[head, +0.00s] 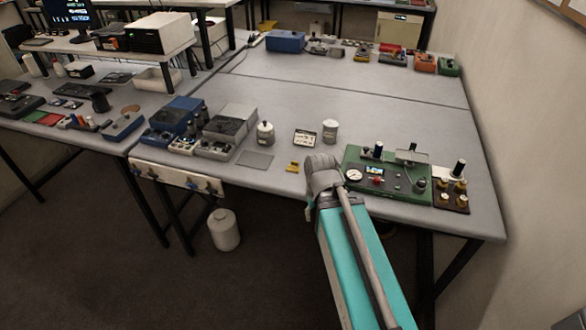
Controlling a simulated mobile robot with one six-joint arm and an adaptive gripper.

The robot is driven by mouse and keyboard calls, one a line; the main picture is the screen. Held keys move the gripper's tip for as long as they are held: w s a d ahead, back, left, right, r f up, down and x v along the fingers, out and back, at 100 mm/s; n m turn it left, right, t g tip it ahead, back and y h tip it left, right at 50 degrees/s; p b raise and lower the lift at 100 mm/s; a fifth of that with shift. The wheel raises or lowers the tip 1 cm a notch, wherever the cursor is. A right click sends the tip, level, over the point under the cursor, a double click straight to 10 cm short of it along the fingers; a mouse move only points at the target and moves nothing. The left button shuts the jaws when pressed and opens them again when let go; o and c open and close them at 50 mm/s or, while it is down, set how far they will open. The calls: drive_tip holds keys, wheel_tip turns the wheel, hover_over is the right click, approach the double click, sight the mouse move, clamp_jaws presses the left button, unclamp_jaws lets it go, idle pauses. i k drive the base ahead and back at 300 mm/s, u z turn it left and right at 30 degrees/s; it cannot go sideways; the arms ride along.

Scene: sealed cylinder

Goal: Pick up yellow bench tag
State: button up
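A small yellow tag (293,167) lies on the grey bench near its front edge, to the left of the grey end of my arm. It looks like the yellow bench tag, but any marking on it is too small to read. My turquoise and grey arm reaches up from the bottom of the head view, and its rounded grey part overlaps the bench edge just right of the tag. The fingers of my gripper do not show. The tag is uncovered, with a small gap between it and my arm in the picture.
A green instrument panel (405,185) stands right of my arm. Behind the tag are a small framed card (305,138), a white jar (265,134) and a grey canister (330,131). A flat grey plate (255,160) and box-shaped devices (229,125) lie left. The bench's middle is clear.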

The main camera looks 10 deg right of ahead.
sight(294, 167)
drive_tip(key=u, duration=1.05)
drive_tip(key=i, duration=0.8)
drive_tip(key=z, duration=2.3)
